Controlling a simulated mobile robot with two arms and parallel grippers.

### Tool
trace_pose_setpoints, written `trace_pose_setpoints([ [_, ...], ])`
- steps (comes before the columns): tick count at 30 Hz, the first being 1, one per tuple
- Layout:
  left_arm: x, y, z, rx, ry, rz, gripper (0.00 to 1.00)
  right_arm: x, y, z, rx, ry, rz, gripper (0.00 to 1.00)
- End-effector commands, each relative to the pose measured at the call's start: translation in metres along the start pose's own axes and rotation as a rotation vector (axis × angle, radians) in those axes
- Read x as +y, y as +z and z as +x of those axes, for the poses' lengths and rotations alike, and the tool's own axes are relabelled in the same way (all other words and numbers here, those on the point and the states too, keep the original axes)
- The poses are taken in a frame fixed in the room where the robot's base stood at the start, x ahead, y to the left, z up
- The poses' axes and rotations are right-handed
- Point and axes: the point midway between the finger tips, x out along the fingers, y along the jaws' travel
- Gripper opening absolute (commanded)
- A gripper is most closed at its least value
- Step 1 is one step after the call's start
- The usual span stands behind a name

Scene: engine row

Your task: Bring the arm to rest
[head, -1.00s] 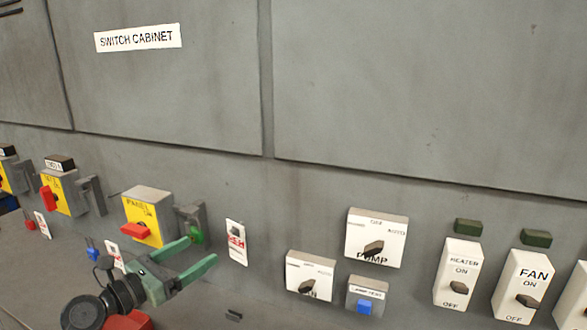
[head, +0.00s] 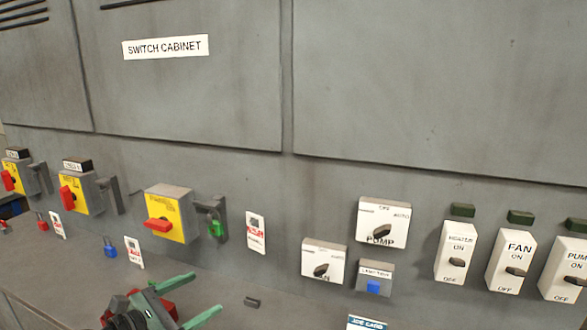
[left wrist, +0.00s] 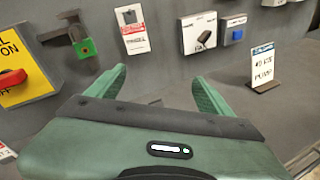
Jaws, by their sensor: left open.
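My left gripper (head: 205,296) is at the bottom left of the head view, with its green fingers spread apart and nothing between them. It is low in front of the switch cabinet, below the yellow panel switch (head: 166,211), and apart from it. In the left wrist view the two open fingers (left wrist: 160,77) point at the cabinet face, with only grey surface between them. My right gripper is in neither view.
A green padlock (head: 215,227) hangs beside the panel switch. The pump selector (head: 383,222), the fan selector (head: 323,261) and a blue button (head: 374,286) are to the right. A job card (head: 367,322) stands at the bottom edge.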

Motion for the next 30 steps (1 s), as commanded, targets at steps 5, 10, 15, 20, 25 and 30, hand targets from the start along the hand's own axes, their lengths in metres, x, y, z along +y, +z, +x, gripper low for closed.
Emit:
trace_pose_setpoints([
  [5, -0.05, -0.032, -0.005, 0.107, -0.086, 0.272, 0.81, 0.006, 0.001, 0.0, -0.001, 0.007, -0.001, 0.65],
  [10, -0.112, -0.072, -0.021, 0.226, -0.234, 0.644, 0.81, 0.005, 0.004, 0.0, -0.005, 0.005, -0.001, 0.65],
  [15, -0.19, -0.119, -0.066, 0.34, -0.518, 1.176, 0.81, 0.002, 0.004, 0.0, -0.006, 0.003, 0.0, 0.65],
  [20, -0.235, -0.145, -0.116, 0.375, -0.804, 1.581, 0.81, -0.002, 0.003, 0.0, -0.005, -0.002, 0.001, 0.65],
  [25, -0.258, -0.156, -0.157, 0.363, -1.035, 1.825, 0.81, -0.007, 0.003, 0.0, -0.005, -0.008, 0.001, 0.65],
  [30, -0.271, -0.16, -0.192, 0.331, -1.23, 1.983, 0.81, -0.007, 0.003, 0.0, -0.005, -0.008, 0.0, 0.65],
])
